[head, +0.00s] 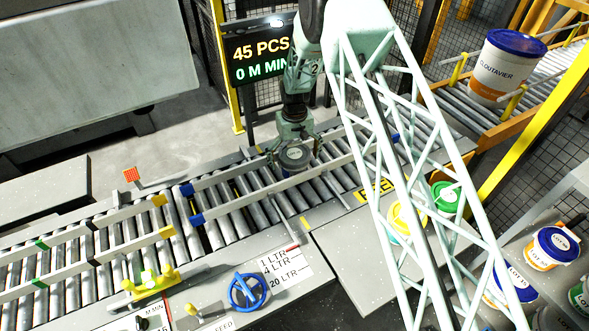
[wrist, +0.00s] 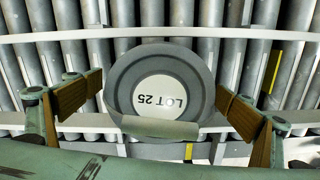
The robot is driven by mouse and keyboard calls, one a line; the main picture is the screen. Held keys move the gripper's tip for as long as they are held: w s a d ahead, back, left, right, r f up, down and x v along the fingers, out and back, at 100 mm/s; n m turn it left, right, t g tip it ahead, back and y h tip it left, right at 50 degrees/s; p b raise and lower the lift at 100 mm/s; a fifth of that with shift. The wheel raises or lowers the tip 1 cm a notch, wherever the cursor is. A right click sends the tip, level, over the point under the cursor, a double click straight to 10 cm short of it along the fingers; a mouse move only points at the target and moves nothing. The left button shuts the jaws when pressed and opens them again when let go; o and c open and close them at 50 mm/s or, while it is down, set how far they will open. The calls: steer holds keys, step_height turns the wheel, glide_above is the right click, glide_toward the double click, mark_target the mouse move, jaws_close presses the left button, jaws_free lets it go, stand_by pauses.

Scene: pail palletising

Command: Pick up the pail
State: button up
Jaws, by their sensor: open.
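The pail stands on the roller conveyor between two guide rails. In the head view only its lid (head: 294,157) shows clearly, under my gripper (head: 294,143). In the wrist view the pail (wrist: 160,88) has a grey lid with a white round label reading "LOT 25", upside down. A light handle grip lies across its near side. A gap shows between each pad and the lid. The pail's lower body is hidden from above.
Pale guide rails (wrist: 60,36) run along both sides of the pail over the rollers. A blue handwheel (head: 247,291) stands at the conveyor's front edge. A large white pail with a blue lid (head: 506,68) sits on the conveyor at upper right. Several other pails stand at lower right.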

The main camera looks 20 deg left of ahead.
steer(key=shift+c, duration=0.5)
steer(key=c, duration=1.7)
